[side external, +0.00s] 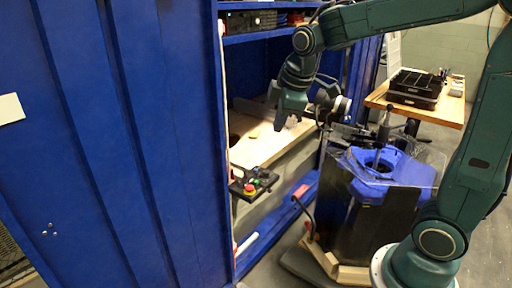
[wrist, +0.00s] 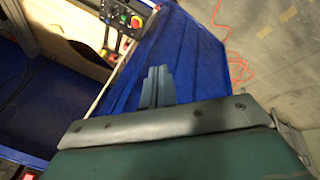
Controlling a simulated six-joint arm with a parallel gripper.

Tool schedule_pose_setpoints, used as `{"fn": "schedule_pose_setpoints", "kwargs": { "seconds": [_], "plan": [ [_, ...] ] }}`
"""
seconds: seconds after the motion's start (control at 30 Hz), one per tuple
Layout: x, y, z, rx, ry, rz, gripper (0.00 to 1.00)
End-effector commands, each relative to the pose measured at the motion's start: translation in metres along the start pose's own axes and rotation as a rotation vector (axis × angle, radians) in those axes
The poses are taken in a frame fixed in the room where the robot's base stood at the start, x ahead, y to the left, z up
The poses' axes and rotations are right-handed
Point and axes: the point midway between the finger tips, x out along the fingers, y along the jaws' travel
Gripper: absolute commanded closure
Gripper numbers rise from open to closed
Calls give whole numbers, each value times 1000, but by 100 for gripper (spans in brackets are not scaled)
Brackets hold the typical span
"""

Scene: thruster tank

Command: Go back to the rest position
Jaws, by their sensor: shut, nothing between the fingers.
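My gripper (side external: 290,112) hangs at the end of my green arm, in the opening of the blue cabinet, above the light wooden board. In the wrist view its two grey fingers (wrist: 157,86) stand side by side, shut, with nothing held. Below them in that view lies a blue surface. No object of the task shows apart from my gripper and arm.
The blue cabinet (side external: 120,130) stands at left, with a wooden board (side external: 262,142) inside. A control box with a red button (side external: 250,187) sits at its front edge. A black tank with a blue top (side external: 372,185) stands beside my base. A table (side external: 440,108) bears black trays.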

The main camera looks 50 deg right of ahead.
Motion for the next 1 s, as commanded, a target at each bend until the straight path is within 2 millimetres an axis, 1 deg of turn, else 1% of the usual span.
{"fn": "schedule_pose_setpoints", "kwargs": {
  "seconds": [0.03, 0.2, 0.5, 0.63, 0.8, 0.9, 1.0],
  "plan": [
    [-10, -8, 4, 35, 12, 5, 100],
    [-34, -36, 21, 173, 42, 12, 100],
    [-63, -86, 54, 412, 96, 9, 100],
    [-70, -108, 70, 515, 120, 4, 100],
    [-75, -133, 89, 639, 147, -6, 100],
    [-75, -144, 97, 693, 158, -12, 100],
    [-75, -150, 102, 729, 165, -17, 100]
  ]
}}
